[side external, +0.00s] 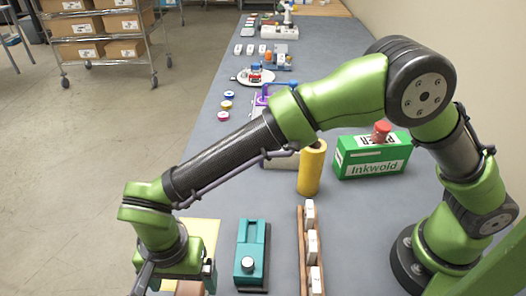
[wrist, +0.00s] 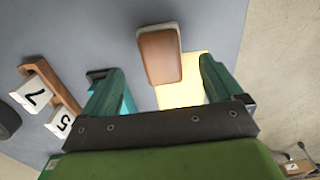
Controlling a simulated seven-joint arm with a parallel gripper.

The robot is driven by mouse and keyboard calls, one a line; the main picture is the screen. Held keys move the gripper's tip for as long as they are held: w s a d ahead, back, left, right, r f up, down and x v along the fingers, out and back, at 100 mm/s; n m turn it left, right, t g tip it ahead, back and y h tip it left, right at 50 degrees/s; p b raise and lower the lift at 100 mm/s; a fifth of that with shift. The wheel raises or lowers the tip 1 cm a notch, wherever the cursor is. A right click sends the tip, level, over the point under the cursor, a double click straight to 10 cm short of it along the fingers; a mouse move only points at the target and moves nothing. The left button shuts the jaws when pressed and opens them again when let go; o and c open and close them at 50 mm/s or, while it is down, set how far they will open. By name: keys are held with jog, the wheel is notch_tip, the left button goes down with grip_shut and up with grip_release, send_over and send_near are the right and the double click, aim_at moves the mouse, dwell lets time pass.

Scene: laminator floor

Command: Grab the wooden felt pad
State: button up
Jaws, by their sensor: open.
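The wooden felt pad (wrist: 159,58) is a brown block with rounded corners and a pale felt layer along its edges. In the wrist view it lies ahead of my gripper, partly over a pale yellow sheet (wrist: 180,96). In the side external view only a brown sliver of the pad (side external: 190,288) shows at the bottom edge, below my wrist. My gripper (wrist: 161,70) is open and empty, its two green fingers spread wide. In the wrist view the pad lines up with the gap between them. I cannot tell how high the fingers are above it.
A teal device (side external: 251,258) with a knob stands right of the sheet. Beside it is a wooden rack (side external: 303,262) with white numbered tiles. The table's left edge runs near my gripper.

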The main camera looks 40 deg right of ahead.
aim_at(189, 289)
jog(key=f, duration=0.6)
jog(key=shift+w+d+f, duration=0.25)
jog(key=shift+w+f, duration=0.05)
jog(key=shift+w, duration=0.05)
